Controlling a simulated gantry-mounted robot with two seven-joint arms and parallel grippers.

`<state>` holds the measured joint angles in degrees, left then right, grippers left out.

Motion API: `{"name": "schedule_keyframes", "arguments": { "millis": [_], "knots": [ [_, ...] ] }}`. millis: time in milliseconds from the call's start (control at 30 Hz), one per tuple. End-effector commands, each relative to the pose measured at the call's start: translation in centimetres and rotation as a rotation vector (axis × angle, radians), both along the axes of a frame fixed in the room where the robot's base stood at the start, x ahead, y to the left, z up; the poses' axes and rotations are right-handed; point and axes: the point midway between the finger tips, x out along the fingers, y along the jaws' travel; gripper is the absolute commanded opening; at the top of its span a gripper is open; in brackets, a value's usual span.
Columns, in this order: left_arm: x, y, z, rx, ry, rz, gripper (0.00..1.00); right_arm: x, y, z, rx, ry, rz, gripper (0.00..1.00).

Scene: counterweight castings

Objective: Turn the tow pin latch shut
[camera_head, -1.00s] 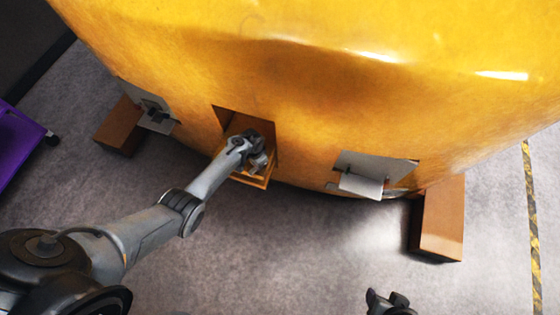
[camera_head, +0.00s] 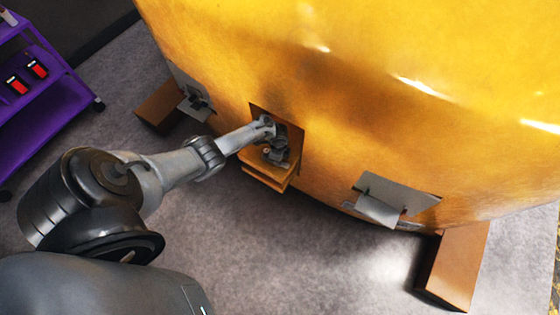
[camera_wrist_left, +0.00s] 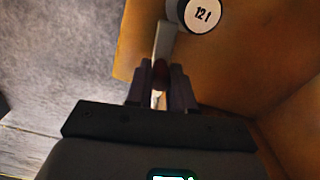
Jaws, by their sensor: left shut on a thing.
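The tow pin (camera_wrist_left: 203,14) shows in the left wrist view as a dark round end with a white face marked "12 t". A pale grey bar, the latch handle (camera_wrist_left: 163,42), runs down from beside it to my fingers. My left gripper (camera_wrist_left: 160,88) is shut on the lower end of this handle, where a dark reddish part shows between the fingers. In the head view my left gripper (camera_head: 277,152) is inside the square recess (camera_head: 292,128) of the yellow casting (camera_head: 350,90). It hides the pin and latch there. My right gripper is not in view.
A ledge (camera_head: 262,183) juts out below the recess. Grey metal brackets (camera_head: 395,197) sit on the casting to either side. Brown blocks (camera_head: 452,265) stand under it. A purple cart (camera_head: 50,115) is at the far left. The grey floor in front is clear.

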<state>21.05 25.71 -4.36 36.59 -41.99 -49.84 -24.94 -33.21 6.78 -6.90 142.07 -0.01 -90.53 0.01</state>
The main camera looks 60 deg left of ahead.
Motion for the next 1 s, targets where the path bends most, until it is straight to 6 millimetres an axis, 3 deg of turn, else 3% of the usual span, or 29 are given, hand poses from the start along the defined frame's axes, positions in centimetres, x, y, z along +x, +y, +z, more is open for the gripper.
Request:
{"name": "schedule_keyframes", "arguments": {
  "millis": [400, 933, 967, 1000],
  "knots": [
    [0.50, 0.38, -0.23, 0.000, 0.000, -0.177, 0.00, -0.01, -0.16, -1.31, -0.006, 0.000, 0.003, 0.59],
    [0.54, 0.42, -0.21, 0.002, 0.001, -0.198, 0.00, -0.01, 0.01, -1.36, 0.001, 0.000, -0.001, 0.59],
    [0.53, 0.41, -0.22, 0.002, 0.001, -0.198, 0.27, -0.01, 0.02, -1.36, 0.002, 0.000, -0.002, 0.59],
    [0.53, 0.41, -0.21, 0.002, 0.001, -0.198, 0.33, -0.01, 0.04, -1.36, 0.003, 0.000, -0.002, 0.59]
  ]
}}
